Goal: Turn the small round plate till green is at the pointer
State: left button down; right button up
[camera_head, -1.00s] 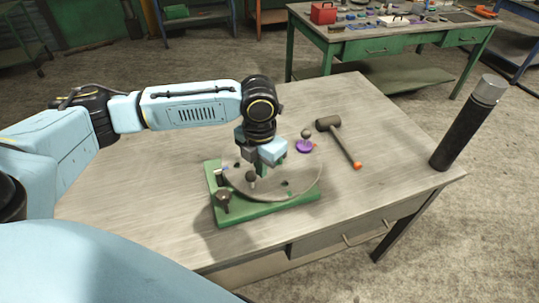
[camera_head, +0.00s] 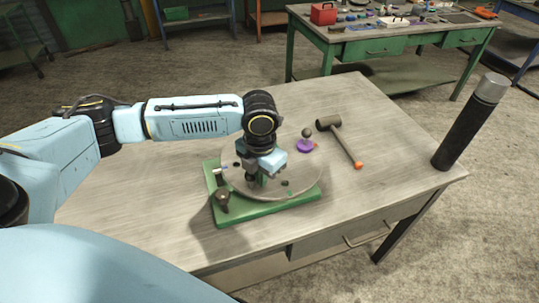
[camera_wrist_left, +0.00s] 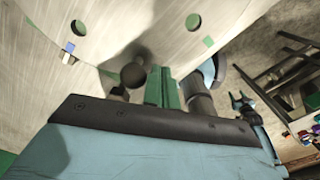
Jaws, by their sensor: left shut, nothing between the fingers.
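The grey round plate (camera_head: 305,180) lies on a green base (camera_head: 268,209) on the table. Small dark green spots show on it in the head view, and a green patch (camera_wrist_left: 208,41) shows near its rim in the wrist view. A small blue and white piece (camera_wrist_left: 68,48) shows at the plate's far left edge there; I cannot tell if it is the pointer. My left gripper (camera_head: 257,182) is shut and empty, pointing down low over the plate. A dark round knob (camera_wrist_left: 133,75) shows beside its fingers (camera_wrist_left: 162,88); contact is unclear.
A dark knob (camera_head: 222,197) stands at the base's left. A purple disc with a knob (camera_head: 305,146) and a hammer (camera_head: 342,141) lie beyond the plate. A tall dark cylinder (camera_head: 468,122) stands at the table's right corner. The table's front right is clear.

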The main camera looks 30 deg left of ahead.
pick_arm(q)
jog(key=shift+f, duration=0.4)
jog(key=shift+s+a+r+p, duration=0.15)
jog(key=shift+a+p, duration=0.2)
jog(key=shift+a, duration=0.25)
jog(key=shift+s+a, duration=0.1)
jog(key=shift+a, duration=0.25)
